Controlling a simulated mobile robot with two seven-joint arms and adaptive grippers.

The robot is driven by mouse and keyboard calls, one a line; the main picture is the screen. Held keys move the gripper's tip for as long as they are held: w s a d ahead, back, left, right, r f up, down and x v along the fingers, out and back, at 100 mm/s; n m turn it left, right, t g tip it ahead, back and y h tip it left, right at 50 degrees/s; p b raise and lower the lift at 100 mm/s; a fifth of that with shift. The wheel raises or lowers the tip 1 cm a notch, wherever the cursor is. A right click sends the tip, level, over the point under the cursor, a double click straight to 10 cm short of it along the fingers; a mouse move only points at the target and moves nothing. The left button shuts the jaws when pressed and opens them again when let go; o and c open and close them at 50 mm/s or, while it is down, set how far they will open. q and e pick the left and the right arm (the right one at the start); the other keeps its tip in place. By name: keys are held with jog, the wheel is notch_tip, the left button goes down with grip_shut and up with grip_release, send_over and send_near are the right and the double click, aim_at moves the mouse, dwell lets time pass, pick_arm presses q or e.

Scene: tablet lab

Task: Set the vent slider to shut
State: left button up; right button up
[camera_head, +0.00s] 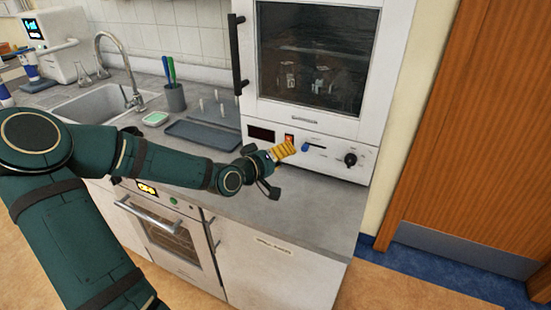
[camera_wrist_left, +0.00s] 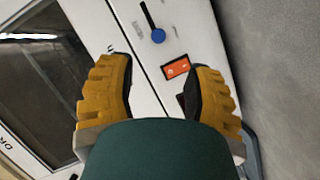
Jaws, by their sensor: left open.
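The vent slider is a blue knob (camera_head: 306,147) on the white front panel of the oven-like cabinet (camera_head: 340,163), with a dark slot running to its right. In the left wrist view the blue knob (camera_wrist_left: 158,35) sits at the lower end of its dark slot. My left gripper (camera_head: 283,150) has yellow fingers and is just left of the knob, close to the panel. In the left wrist view the left gripper (camera_wrist_left: 160,75) is open, with nothing between its fingers, and the knob lies beyond the fingertips. My right gripper is not in view.
An orange-red switch (camera_wrist_left: 176,67) is close to the knob. The dark cabinet window (camera_head: 315,60) is above, with a black handle (camera_head: 238,55). A grey tray (camera_head: 203,134) lies on the counter to the left.

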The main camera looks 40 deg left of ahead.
pick_arm(q)
jog(key=shift+v, duration=1.15)
jog(key=shift+s, duration=0.1)
